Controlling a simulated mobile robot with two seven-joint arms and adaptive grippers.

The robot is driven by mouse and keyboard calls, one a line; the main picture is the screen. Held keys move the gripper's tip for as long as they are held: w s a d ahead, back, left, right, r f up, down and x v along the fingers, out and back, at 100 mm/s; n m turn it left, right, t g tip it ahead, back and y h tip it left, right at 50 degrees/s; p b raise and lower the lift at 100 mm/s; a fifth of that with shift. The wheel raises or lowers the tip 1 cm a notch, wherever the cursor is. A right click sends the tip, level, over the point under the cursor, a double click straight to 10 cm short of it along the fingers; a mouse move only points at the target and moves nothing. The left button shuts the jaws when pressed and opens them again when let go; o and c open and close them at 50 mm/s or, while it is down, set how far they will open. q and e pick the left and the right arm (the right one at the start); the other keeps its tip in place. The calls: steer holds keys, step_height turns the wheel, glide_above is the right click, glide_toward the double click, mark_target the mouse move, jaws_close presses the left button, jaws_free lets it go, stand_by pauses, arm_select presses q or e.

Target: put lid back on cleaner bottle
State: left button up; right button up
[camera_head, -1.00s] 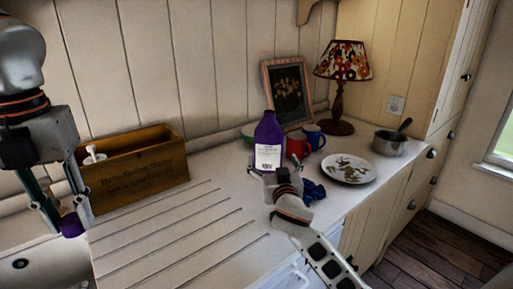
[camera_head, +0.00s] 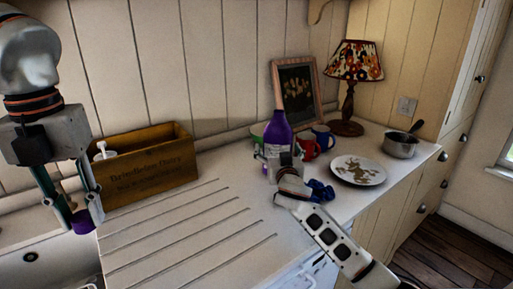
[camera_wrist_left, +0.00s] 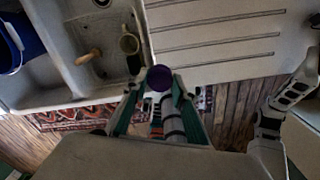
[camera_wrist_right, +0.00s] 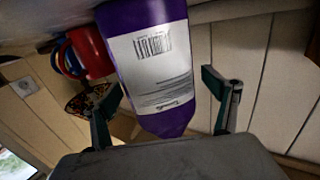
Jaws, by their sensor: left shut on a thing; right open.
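The purple cleaner bottle (camera_head: 278,128) stands upright on the counter, its label partly hidden by my right gripper (camera_head: 279,160). In the right wrist view the bottle (camera_wrist_right: 150,65) with its white barcode label lies between the two open fingers of my right gripper (camera_wrist_right: 165,105), with gaps at both sides. My left gripper (camera_head: 82,221) is shut on the purple lid (camera_head: 83,222), holding it at the far left, above the sink edge and well away from the bottle. The round lid also shows in the left wrist view (camera_wrist_left: 159,78).
A wooden crate (camera_head: 150,172) with a white pump bottle (camera_head: 104,150) stands between lid and bottle. Red (camera_head: 309,149) and blue (camera_head: 322,138) mugs, a plate (camera_head: 358,170), a blue item (camera_head: 320,190) and a saucepan (camera_head: 400,146) lie to the right. The grooved drainboard (camera_head: 190,230) is clear.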

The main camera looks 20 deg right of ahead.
mark_target(278, 138)
steer(key=shift+w+d, duration=0.2)
steer(key=shift+w, duration=0.35)
steer(key=c, duration=1.6)
steer(key=shift+r, duration=0.2)
